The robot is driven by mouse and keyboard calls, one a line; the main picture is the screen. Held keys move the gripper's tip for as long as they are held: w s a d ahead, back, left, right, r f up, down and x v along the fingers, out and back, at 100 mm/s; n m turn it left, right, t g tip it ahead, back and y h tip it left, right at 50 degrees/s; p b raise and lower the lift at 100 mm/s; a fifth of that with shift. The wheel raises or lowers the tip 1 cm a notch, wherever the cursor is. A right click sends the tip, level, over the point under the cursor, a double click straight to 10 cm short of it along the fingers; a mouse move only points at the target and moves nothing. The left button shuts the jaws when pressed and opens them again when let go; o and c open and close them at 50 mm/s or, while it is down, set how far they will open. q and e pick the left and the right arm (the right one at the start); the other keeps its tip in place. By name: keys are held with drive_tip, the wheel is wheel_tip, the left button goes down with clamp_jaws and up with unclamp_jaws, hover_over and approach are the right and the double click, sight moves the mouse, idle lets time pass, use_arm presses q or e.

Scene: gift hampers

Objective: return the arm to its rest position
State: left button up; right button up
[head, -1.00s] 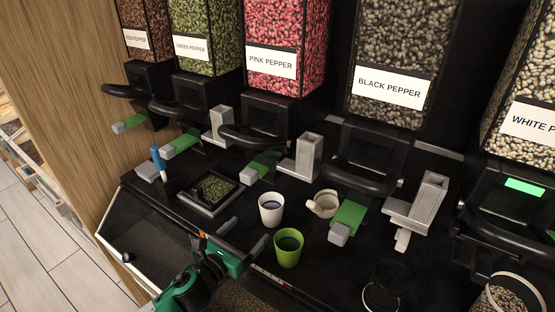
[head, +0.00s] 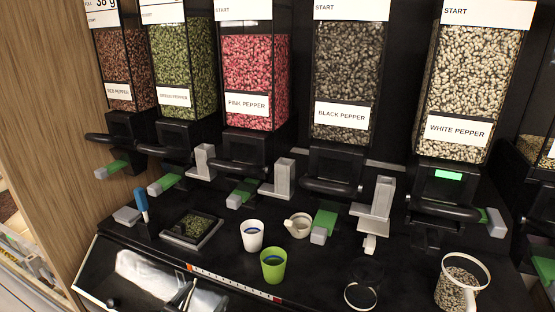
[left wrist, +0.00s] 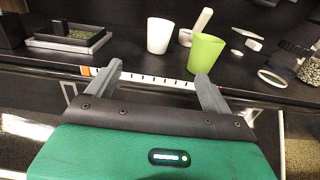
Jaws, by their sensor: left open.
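My left gripper (head: 182,297) shows only in part at the bottom edge of the head view, in front of the black counter. In the left wrist view its two grey fingers (left wrist: 158,86) are spread apart with nothing between them. A white cup (left wrist: 158,36) and a green cup (left wrist: 205,54) stand upright on the counter beyond the fingertips, apart from them as far as I can tell. The white cup (head: 252,236) and green cup (head: 273,265) also show in the head view. My right gripper is not in view.
Pepper dispensers with black handles line the back, including the pink pepper one (head: 255,82). A tray of green pepper (head: 191,228), a small white pitcher (head: 298,225) and a glass jar of pale pepper (head: 462,284) stand on the counter (head: 330,275).

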use_arm(q)
drive_tip(key=s+a+f+n+g+y, duration=0.35)
drive_tip(key=s+n, duration=0.25)
drive_tip(key=n, duration=0.7)
drive_tip(key=s+a+f+n+g+y, duration=0.3)
drive_tip(key=s+n, duration=0.4)
drive_tip(key=n, duration=0.6)
drive_tip(key=s+d+f+n+g, duration=0.1)
drive_tip(key=s+f+n+g, duration=0.15)
drive_tip(key=s+n, duration=0.4)
drive_tip(key=s+f+n+g, duration=0.2)
drive_tip(key=s+n+g, duration=0.2)
drive_tip(key=s+n, duration=0.3)
wheel_tip(320, 180, down, 27)
drive_tip(key=s+m+g+p, duration=0.1)
drive_tip(key=s+p, duration=0.1)
drive_tip(key=s+a+f+g+p, duration=0.1)
drive_tip(key=s+a+f, duration=0.2)
drive_tip(key=s+f, duration=1.6)
drive_tip(key=shift+s+f+g, duration=0.2)
drive_tip(key=shift+f+g, duration=0.1)
drive_tip(key=shift+f, duration=0.3)
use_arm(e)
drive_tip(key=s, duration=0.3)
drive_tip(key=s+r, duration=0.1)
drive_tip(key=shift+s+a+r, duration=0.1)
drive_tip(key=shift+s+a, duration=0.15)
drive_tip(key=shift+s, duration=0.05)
